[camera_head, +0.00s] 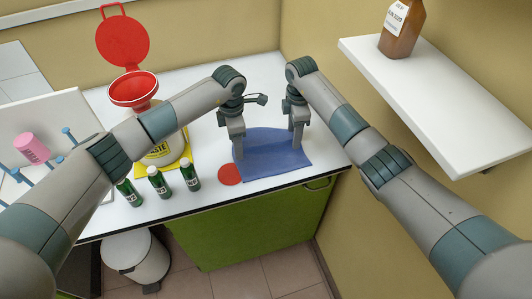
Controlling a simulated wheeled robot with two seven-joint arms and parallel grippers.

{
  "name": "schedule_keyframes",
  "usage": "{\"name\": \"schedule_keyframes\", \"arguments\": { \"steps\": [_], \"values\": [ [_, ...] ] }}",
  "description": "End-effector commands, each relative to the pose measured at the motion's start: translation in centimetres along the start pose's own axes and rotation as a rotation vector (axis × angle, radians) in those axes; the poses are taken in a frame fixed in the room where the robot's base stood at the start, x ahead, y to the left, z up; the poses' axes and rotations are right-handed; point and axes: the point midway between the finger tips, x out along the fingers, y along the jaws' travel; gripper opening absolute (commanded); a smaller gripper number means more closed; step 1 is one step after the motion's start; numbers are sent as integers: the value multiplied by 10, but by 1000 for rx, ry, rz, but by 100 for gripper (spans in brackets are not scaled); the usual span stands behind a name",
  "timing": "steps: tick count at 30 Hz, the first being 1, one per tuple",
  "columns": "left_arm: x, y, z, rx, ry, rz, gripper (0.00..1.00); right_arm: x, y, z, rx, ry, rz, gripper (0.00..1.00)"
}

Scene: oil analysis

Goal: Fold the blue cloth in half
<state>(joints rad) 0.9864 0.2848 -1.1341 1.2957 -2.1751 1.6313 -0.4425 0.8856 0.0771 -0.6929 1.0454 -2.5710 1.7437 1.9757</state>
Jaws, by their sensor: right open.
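The blue cloth (270,163) lies on the white counter near its front right edge. Its front edge is nearly straight, and its back edge bows in a curve between my grippers; I cannot tell whether that part is raised. My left gripper (239,151) points down at the cloth's left side, and its jaw state is unclear from this angle. My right gripper (297,146) points down at the cloth's right side with its jaws open. The fingers hide small parts of the cloth, and contact is hard to judge.
A red disc (229,174) lies just left of the cloth. Several green bottles (158,182) stand along the front edge. A wall shelf (440,95) with a brown bottle (402,30) is at right.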

Motion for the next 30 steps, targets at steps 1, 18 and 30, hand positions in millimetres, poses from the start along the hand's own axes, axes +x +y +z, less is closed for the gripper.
{"name": "schedule_keyframes", "arguments": {
  "steps": [1, 18, 30],
  "values": [
    [0, 0, 0, 0, 0, 0, 47, 0, 0, 0, 0, 0, 0, 49],
    [0, 0, 0, 0, 0, 0, 47, 0, 0, 0, 0, 0, 0, 75],
    [-22, 0, 0, 0, 0, 0, 47, -28, 0, 0, 0, -1, 1, 75]
  ]
}}
